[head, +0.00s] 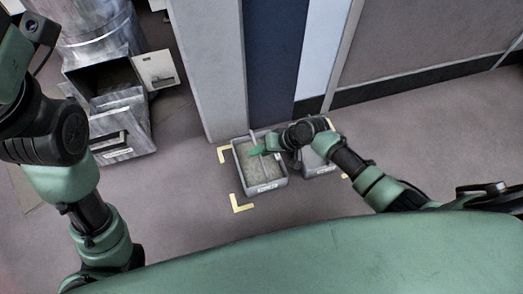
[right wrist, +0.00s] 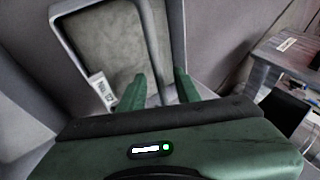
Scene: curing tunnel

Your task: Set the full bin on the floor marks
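My right gripper (head: 262,149) is over the full bin's far right part. In the right wrist view its two green fingers (right wrist: 158,90) are spread, with a pale bin edge between and beyond them; contact cannot be told. The full bin's rim (right wrist: 72,40) shows there too. My left gripper is out of view.
A metal machine (head: 115,105) with an open hatch and door stands at the left. A grey pillar (head: 205,70) and dark blue panel (head: 272,60) rise just behind the bins. The floor in front and left of the bins is clear.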

